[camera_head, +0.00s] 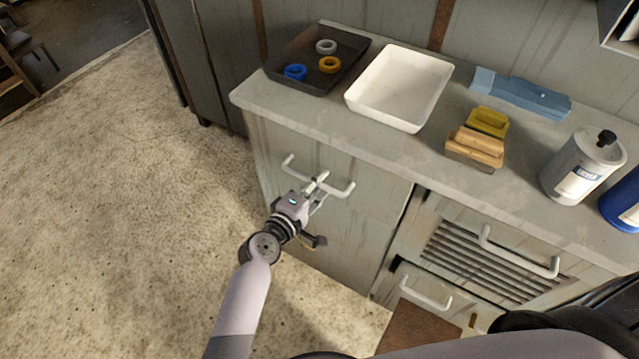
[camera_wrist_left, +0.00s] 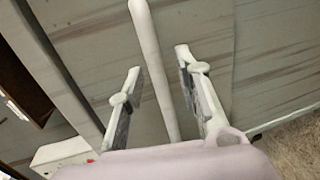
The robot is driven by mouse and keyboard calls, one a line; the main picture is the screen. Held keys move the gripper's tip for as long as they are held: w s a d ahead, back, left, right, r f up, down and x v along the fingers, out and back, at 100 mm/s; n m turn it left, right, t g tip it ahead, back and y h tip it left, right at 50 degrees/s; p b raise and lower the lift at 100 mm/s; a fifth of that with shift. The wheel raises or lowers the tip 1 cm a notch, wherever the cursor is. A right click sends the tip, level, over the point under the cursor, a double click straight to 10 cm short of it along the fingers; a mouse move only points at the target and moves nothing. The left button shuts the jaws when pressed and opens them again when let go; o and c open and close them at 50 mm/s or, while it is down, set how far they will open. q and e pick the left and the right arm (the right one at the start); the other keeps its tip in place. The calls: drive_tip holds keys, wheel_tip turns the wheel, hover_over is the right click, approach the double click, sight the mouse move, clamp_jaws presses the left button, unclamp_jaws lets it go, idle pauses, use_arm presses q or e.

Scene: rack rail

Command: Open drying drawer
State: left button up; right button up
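My left gripper (camera_head: 318,188) is at the white bar handle (camera_head: 340,191) on the plain grey front (camera_head: 365,215) at the left of the cabinet. In the left wrist view the two fingers of my left gripper (camera_wrist_left: 160,88) stand apart, one on each side of the handle bar (camera_wrist_left: 150,45), with gaps visible on both sides. The front looks closed. To its right is a slatted front (camera_head: 480,255) with its own white handle (camera_head: 520,250). No label shows which front is the drying drawer. My right gripper is not in view.
On the counter (camera_head: 420,158) are a dark tray (camera_head: 283,60) with several rings, a white bin (camera_head: 400,88), brushes (camera_head: 475,147), a folded blue cloth (camera_head: 520,93) and bottles (camera_head: 582,170). A lower handle (camera_head: 425,293) sits under the slatted front. The floor to the left is clear.

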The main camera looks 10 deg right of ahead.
use_arm(q)
drive_tip(key=shift+w+d, duration=0.15)
drive_tip(key=shift+d, duration=0.05)
drive_tip(key=shift+c, duration=0.5)
clamp_jaws()
drive_tip(key=shift+f, duration=0.1)
